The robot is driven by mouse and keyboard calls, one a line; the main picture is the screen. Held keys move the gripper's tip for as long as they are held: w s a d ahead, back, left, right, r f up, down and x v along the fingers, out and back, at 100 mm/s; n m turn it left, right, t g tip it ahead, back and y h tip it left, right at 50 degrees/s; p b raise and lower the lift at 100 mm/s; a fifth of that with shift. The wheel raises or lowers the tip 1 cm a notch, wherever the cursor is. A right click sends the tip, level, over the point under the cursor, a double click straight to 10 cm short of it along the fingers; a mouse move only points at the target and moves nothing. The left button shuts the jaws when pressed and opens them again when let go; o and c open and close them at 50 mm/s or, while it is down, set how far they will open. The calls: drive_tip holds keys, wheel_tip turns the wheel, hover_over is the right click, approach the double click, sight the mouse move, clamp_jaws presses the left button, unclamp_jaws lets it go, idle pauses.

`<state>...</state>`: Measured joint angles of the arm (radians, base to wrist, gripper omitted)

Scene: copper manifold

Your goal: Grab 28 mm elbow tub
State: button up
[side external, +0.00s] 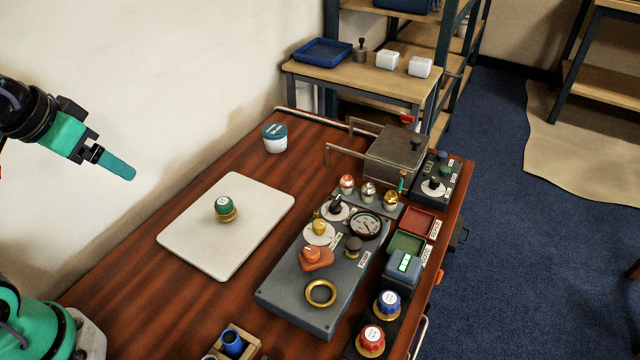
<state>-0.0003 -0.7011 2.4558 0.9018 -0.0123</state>
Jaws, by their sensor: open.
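A white tub (275,139) with a dark teal lid stands upright near the back left of the wooden table. Its lid has lettering too small to read, so I cannot confirm that it is the 28 mm elbow tub. My gripper (118,166) is at the left, raised in the air, with teal fingers pointing right and down. It is open and empty, to the left of the tub and apart from it. One finger largely hides the other.
A green-topped brass piece (225,208) sits on the white board (190,238). The grey control panel (290,292) carries knobs and a gauge. A grey metal box (395,155) stands right of the tub. Red and blue knobs (371,338) line the front right. Bare wood surrounds the tub.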

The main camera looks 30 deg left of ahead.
drive_tip(key=w+r+n, duration=0.1)
drive_tip(key=w+r, duration=0.3)
drive_tip(key=w, duration=0.8)
drive_tip(key=n+g, duration=0.3)
drive_tip(key=n, duration=0.1)
hover_over(274, 130)
drive_tip(key=s, duration=0.2)
drive_tip(key=s+x, duration=0.1)
drive_tip(key=x, duration=0.5)
drive_tip(key=s+x, duration=0.2)
drive_tip(key=x, duration=0.5)
drive_tip(key=s+f+x, duration=0.1)
drive_tip(key=x, duration=0.5)
drive_tip(key=shift+s+f, duration=0.15)
drive_tip(key=shift+w+f, duration=0.25)
drive_tip(key=shift+f, duration=0.2)
drive_tip(key=shift+x, duration=3.9)
drive_tip(key=shift+w+r, duration=0.1)
drive_tip(key=c, duration=1.4)
drive_tip(key=shift+o, duration=0.2)
